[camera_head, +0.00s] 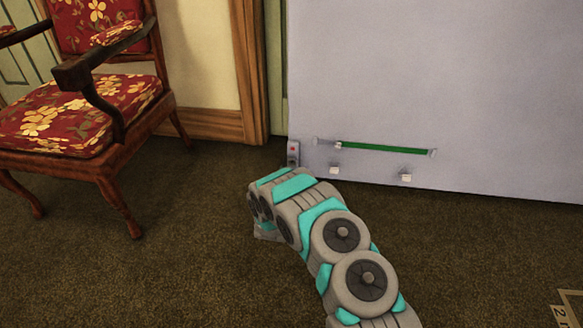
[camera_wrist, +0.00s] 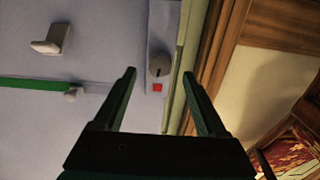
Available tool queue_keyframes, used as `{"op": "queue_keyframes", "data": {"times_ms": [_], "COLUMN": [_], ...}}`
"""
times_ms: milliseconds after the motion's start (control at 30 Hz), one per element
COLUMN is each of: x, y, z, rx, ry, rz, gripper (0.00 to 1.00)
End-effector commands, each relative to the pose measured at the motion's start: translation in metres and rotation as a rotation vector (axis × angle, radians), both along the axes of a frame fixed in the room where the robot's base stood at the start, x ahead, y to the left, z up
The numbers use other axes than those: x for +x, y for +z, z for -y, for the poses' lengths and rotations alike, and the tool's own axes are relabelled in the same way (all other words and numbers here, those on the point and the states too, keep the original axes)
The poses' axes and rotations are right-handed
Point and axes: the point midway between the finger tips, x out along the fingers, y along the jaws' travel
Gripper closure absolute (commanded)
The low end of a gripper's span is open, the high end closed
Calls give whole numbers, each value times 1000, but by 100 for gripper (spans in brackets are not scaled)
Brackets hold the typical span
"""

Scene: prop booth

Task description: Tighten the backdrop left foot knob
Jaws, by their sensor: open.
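The backdrop (camera_head: 450,70) is a large pale grey panel standing upright. A small grey plate on its lower left edge carries a round grey knob (camera_wrist: 159,66) with a dark line across its face and a red square (camera_wrist: 157,87) beside it. The plate (camera_head: 293,152) shows small in the head view. My gripper (camera_wrist: 158,73) is open and empty, facing the panel. In the wrist view the knob appears between its two fingertips, apparently beyond them; I see no contact. In the head view my arm hides the gripper.
Right of the plate are a green bar (camera_head: 385,147) with a small pale slider (camera_head: 338,146) and two white pegs (camera_head: 334,170) (camera_head: 405,177). A wooden door frame (camera_head: 250,70) stands left of the panel. A red floral armchair (camera_head: 60,125) stands further left. Carpet between is clear.

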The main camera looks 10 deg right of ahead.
Motion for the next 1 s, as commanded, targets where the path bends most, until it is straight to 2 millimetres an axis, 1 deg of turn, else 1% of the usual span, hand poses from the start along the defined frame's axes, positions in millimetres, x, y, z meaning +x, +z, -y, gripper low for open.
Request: {"op": "queue_keyframes", "data": {"times_ms": [100,300,433,700,767,1000], "x": [18,36,42,43,43,43], "y": [-2,-2,-1,-1,-1,-1], "z": [7,12,13,14,14,14], "rx": [4,2,2,2,1,1], "ry": [-2,0,1,1,1,1], "rz": [0,-2,-3,-3,-4,-3], "gripper": [26,26,26,26,32,59]}}
